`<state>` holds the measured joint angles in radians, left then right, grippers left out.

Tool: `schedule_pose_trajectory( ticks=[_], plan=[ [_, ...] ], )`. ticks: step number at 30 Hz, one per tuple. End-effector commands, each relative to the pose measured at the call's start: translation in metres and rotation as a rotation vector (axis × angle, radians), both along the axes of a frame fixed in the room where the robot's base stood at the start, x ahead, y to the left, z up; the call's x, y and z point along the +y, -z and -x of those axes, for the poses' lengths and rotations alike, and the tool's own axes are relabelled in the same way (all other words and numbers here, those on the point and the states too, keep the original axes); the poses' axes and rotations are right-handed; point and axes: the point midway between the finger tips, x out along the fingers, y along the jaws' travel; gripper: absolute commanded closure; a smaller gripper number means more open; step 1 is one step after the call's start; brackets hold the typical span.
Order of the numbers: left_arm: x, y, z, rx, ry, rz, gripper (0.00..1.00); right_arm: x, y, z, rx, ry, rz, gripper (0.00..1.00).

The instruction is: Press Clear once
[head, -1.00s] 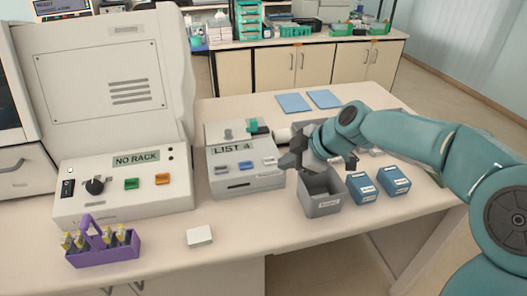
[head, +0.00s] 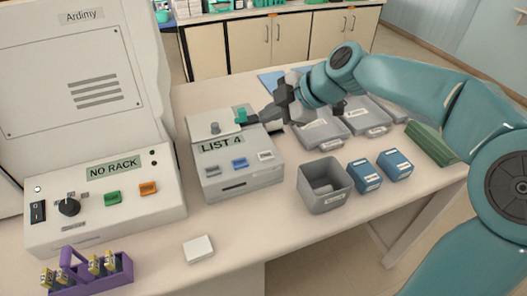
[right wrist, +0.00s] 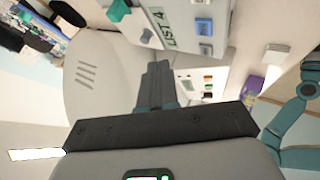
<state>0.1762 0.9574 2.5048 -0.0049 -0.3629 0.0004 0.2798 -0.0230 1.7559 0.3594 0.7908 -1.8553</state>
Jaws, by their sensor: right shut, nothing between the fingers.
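The grey-white device with the "LIST 4" display (head: 221,145) stands mid-table. Below its display are a grey button (head: 213,170), a blue button (head: 239,164) and a pale button (head: 266,156); their lettering is too small to read, so I cannot tell which is Clear. My right gripper (head: 252,119) is shut and empty, at the device's upper right edge near a teal part (head: 241,116), apart from the buttons. In the right wrist view the shut fingers (right wrist: 157,70) point toward the device, with the blue button (right wrist: 203,26) beyond to the right. My left gripper is not in view.
A large machine reading "NO RACK" (head: 112,168) stands left. A purple rack (head: 118,273) with slides and a white block (head: 198,249) are in front. A grey bin (head: 325,199), blue boxes (head: 364,182) and grey trays (head: 375,132) are right.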

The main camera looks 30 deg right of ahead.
Motion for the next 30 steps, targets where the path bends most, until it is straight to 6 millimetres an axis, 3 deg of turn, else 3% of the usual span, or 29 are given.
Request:
schedule_pose_trajectory(
  ticks=[11,22,24,30],
  plan=[
    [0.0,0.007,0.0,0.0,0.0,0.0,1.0,0.001,0.013,0.001,0.002,0.001,0.0,1.0],
    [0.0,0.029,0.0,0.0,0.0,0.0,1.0,0.002,0.064,-0.002,0.003,0.0,-0.002,1.0],
    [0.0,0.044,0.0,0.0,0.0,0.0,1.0,0.002,0.077,-0.003,0.0,0.0,0.0,1.0],
    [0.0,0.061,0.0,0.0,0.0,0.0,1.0,0.002,0.089,-0.003,-0.001,0.001,0.0,1.0]
  ],
)
